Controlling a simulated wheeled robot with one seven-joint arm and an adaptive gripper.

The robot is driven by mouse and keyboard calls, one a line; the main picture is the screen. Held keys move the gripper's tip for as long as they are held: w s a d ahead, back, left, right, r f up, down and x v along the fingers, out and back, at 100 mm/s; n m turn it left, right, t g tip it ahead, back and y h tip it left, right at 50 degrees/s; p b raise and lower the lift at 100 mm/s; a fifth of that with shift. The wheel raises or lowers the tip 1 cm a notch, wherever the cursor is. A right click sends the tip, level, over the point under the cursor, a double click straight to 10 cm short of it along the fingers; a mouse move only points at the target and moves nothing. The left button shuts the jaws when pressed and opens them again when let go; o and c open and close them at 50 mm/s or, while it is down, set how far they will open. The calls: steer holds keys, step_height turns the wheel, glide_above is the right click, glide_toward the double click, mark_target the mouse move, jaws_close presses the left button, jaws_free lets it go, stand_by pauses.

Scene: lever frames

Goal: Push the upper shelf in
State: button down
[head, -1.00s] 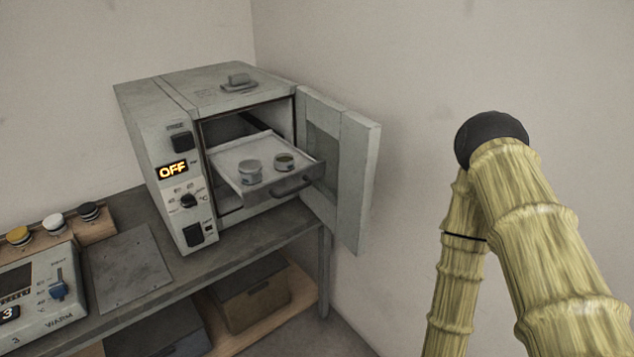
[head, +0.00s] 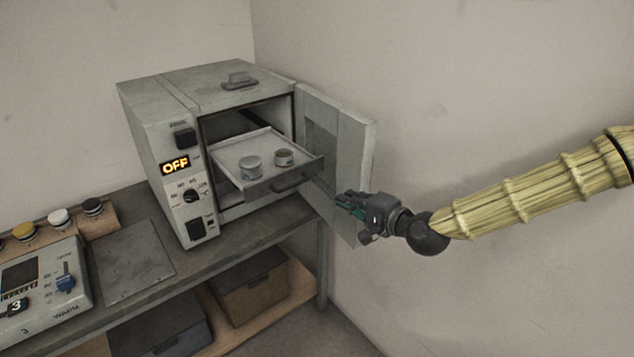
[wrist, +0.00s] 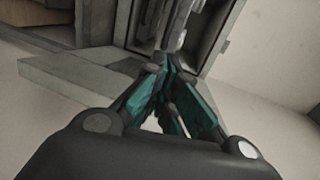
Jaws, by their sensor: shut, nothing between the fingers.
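The upper shelf (head: 228,168) is a pale tray with a dark front handle (head: 292,180), pulled part-way out of the grey oven (head: 150,110). Two small round containers stand on it, a left one (head: 250,167) and a right one (head: 284,157). The oven door (head: 352,160) stands open on the right. My gripper (head: 345,200) is shut and empty, right of and lower than the shelf handle in the picture, overlapping the door. In the wrist view my gripper's fingers (wrist: 172,95) point toward the grey oven parts, which are hard to tell apart.
The oven reads OFF. It stands on a grey bench (head: 262,232) with a flat metal plate (head: 130,262) and a control box (head: 42,280) to the left. Boxes sit on the lower bench level. The open door is close to my gripper; the wall is behind it.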

steer(key=p, duration=0.6)
glide_toward(309, 178)
steer(key=x, duration=0.6)
steer(key=shift+s, duration=0.1)
steer(key=shift+w+a+f, duration=0.2)
steer(key=shift+w+a, duration=0.15)
steer(key=shift+w, duration=0.1)
